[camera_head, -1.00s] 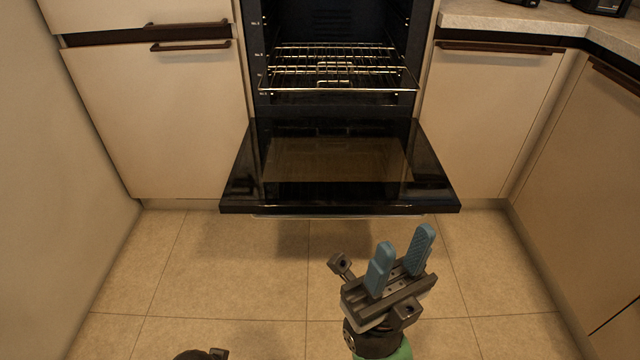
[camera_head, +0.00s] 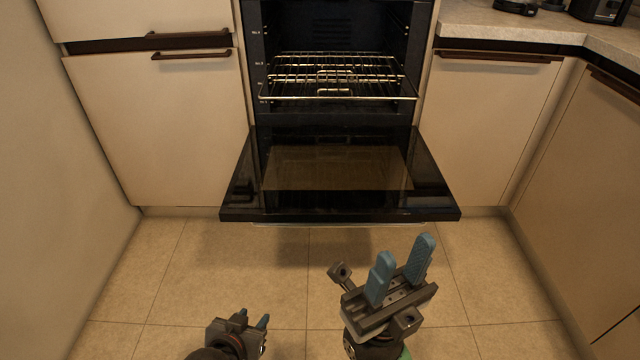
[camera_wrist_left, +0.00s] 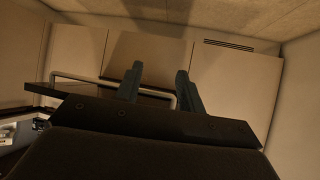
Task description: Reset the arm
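My right gripper (camera_head: 401,272) is in the lower right middle of the head view, in front of the open oven door. Its two blue fingers stand apart with nothing between them. My left gripper (camera_head: 254,320) is low in the head view, left of the right one, with its blue fingertips close to the bottom edge. In the left wrist view its two fingers (camera_wrist_left: 157,82) are apart and empty, pointing toward cabinet fronts. Neither gripper touches anything.
The oven door (camera_head: 340,215) hangs open and flat in front of the oven. Wire racks (camera_head: 338,97) are inside. Cabinets (camera_head: 155,125) flank both sides, with a countertop (camera_head: 520,28) at the upper right. The tiled floor (camera_head: 150,270) is clear.

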